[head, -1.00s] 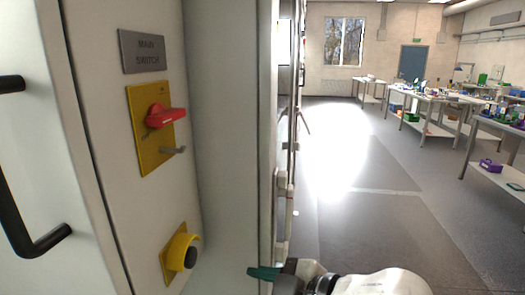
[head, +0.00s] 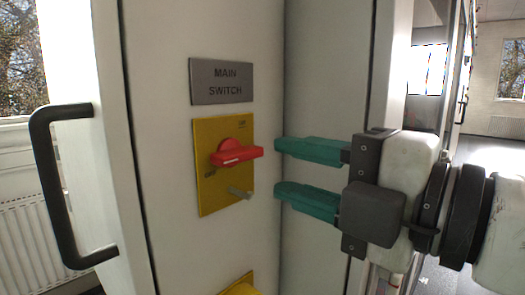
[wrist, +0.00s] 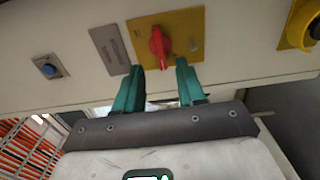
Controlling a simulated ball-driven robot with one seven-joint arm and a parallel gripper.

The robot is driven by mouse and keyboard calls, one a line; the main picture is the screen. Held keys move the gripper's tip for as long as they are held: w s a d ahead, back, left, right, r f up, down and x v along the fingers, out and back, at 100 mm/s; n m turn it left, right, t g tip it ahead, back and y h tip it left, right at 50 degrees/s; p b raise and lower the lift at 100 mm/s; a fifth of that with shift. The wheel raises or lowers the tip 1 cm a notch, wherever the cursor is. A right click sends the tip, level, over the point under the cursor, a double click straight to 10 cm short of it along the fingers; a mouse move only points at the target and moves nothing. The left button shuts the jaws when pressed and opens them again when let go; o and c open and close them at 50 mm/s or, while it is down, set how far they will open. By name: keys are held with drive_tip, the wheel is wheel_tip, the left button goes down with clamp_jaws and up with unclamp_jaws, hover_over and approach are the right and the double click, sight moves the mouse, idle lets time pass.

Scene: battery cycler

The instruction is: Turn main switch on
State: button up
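The main switch is a red rotary handle (head: 237,155) on a yellow plate (head: 211,188), on the light cabinet panel under a grey "MAIN SWITCH" label (head: 221,81). In the head view the handle's grip points sideways to the right. My gripper (head: 278,169) is open and empty just right of the plate, its two green fingers one above the other. In the wrist view the red handle (wrist: 159,46) shows ahead of and between the open fingertips (wrist: 160,72). The fingers look apart from the handle.
A yellow-based button (head: 240,287) is lower on the panel. A black door handle (head: 46,190) stands out at the left. In the wrist view a blue button (wrist: 47,68) sits beyond the label.

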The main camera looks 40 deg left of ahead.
sight(246, 158)
drive_tip(key=a+p, duration=0.1)
drive_tip(key=a, duration=0.5)
drive_tip(key=shift+w+a, duration=0.15)
drive_tip(key=shift+a, duration=0.05)
clamp_jaws()
